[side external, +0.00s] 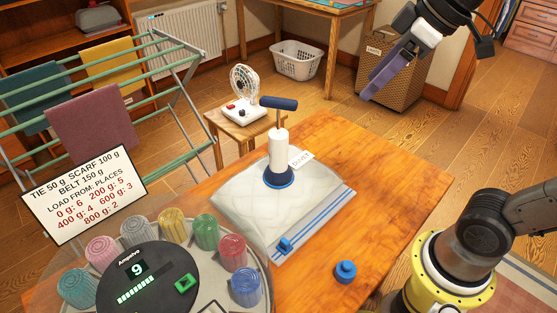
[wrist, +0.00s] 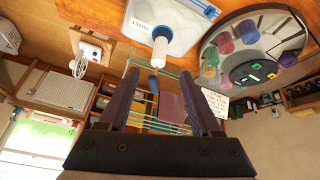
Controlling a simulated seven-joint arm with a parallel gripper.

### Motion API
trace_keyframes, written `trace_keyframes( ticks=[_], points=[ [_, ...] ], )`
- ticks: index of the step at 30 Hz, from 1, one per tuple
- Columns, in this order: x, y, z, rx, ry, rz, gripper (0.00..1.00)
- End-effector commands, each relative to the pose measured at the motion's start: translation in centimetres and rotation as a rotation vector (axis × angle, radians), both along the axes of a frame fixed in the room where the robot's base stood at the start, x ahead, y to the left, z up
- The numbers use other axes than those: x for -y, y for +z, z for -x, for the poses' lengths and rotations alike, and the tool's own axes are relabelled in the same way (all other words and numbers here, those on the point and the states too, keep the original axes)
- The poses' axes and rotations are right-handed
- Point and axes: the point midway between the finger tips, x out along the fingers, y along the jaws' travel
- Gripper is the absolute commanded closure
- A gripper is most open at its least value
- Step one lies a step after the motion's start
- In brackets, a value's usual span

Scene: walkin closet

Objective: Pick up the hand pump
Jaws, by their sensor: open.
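The hand pump (side external: 278,150) stands upright on a clear vacuum bag (side external: 240,207) on the wooden table. It has a white barrel, a round blue base and a dark blue T-handle (side external: 279,103). In the wrist view the pump (wrist: 160,50) shows beyond the fingers, its handle end appearing between them. My gripper (side external: 375,88) is high at the upper right of the side view, well apart from the pump. Its two dark purple fingers (wrist: 160,88) are spread in the wrist view, with nothing between them.
A round carousel with several coloured rolls and a display reading 9 (side external: 137,268) stands at the table's front left. A sign (side external: 83,195) is behind it. A blue cap (side external: 345,272) lies on the table. A fan (side external: 242,90) sits on a stool.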

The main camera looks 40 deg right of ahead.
Motion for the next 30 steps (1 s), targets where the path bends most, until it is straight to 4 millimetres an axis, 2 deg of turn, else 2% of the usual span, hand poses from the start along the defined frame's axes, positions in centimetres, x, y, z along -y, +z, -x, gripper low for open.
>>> trace_keyframes(
  ticks=[1,6,9,12,20,30],
  points=[
    [-0.4,0.9,-2.2,-0.011,0.037,0.003,0.35],
    [-1.7,2.5,-9.1,-0.043,0.143,-0.003,0.35],
    [-2.2,2.1,-12.2,-0.068,0.164,-0.012,0.35],
    [-2.5,1.2,-14.1,-0.092,0.166,-0.020,0.35],
    [-2.9,-1.9,-15.3,-0.131,0.166,-0.022,0.35],
    [-4.0,-7.3,-17.2,-0.131,0.164,-0.022,0.35]
  ],
)
